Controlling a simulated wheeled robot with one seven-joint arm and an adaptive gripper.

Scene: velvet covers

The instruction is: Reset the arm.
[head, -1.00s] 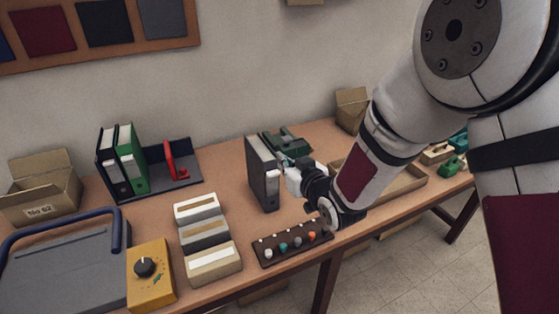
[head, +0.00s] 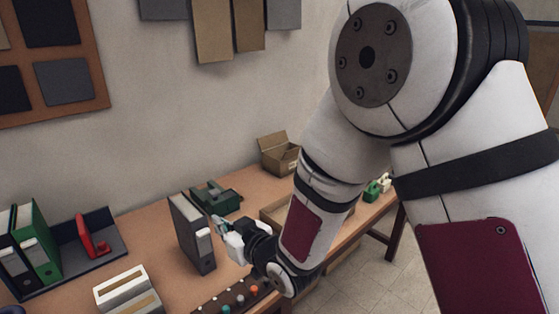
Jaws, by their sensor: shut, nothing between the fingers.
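My gripper (head: 218,222) is at the end of my white arm, in the middle of the head view. It is shut and empty. Its fingertips are at the right side of a dark grey binder (head: 190,236) that stands upright on the table (head: 150,232). I cannot tell whether they touch it. My wrist hides part of the table behind it.
A green device (head: 215,197) sits behind the binder. An open cardboard box (head: 279,153) stands at the back, and a shallow tray (head: 272,211) lies partly behind my arm. A dark rack (head: 238,292) with coloured knobs is at the front edge. Green and dark binders (head: 32,240) stand at left.

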